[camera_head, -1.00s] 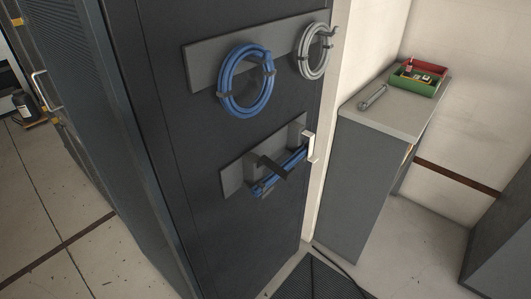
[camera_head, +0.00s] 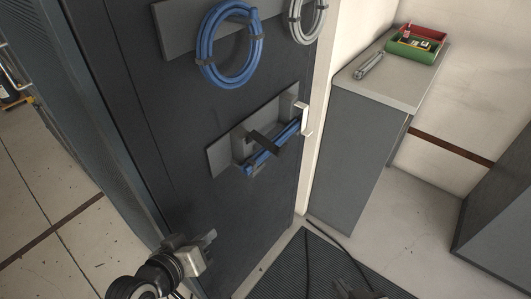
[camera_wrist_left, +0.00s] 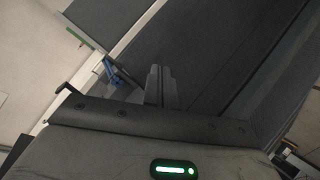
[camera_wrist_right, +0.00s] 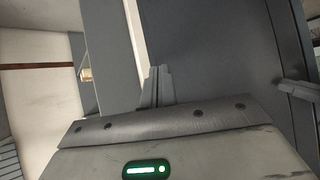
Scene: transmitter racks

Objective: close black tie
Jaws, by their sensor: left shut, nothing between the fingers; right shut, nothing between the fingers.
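A black tie (camera_head: 264,143) sticks out, open, from the lower grey panel (camera_head: 218,157) on the dark rack side. A bundle of blue cable (camera_head: 284,148) lies on that panel behind and beside the tie. My left gripper (camera_head: 209,239) is low at the left of the rack, below and apart from the panel. Its fingers are shut and empty in the left wrist view (camera_wrist_left: 160,86), where a bit of blue cable (camera_wrist_left: 116,76) shows. My right gripper is shut and empty in the right wrist view (camera_wrist_right: 156,84); only a dark part of that arm shows at the head view's bottom edge.
A blue cable coil (camera_head: 205,50) and a grey coil (camera_head: 291,20) hang on an upper panel. A white latch (camera_head: 305,118) stands at the rack edge. A grey cabinet (camera_head: 345,150) to the right bears a red and green tray (camera_head: 408,50). A dark mat (camera_head: 310,268) lies on the floor.

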